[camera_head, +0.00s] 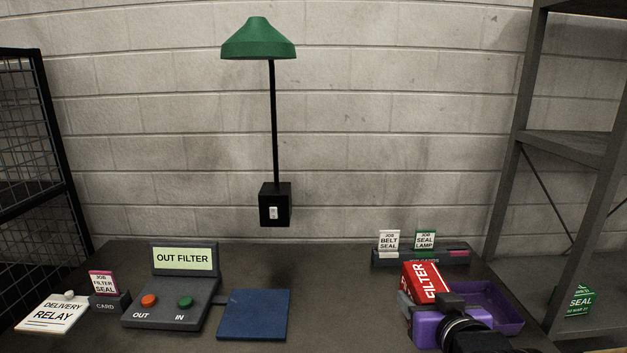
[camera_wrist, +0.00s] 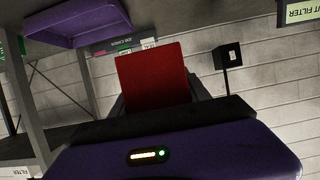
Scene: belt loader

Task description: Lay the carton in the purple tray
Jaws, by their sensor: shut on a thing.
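The red carton (camera_head: 424,281), marked FILTER, is held tilted in my gripper (camera_head: 427,300), above the right part of the table. In the wrist view the carton (camera_wrist: 156,77) sits between the two dark jaws of my gripper (camera_wrist: 158,100). The purple tray (camera_head: 507,304) lies at the table's right side. My gripper and wrist hide its left part in the head view. In the wrist view the tray (camera_wrist: 75,28) is at the upper left, clear of the carton.
A card holder (camera_head: 420,259) with job cards stands behind the tray. A control box (camera_head: 170,305) with a sign reading OUT FILTER, a blue pad (camera_head: 254,314) and a DELIVERY RELAY card (camera_head: 52,313) are at left. Shelving (camera_head: 575,149) rises at right. The middle of the table is clear.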

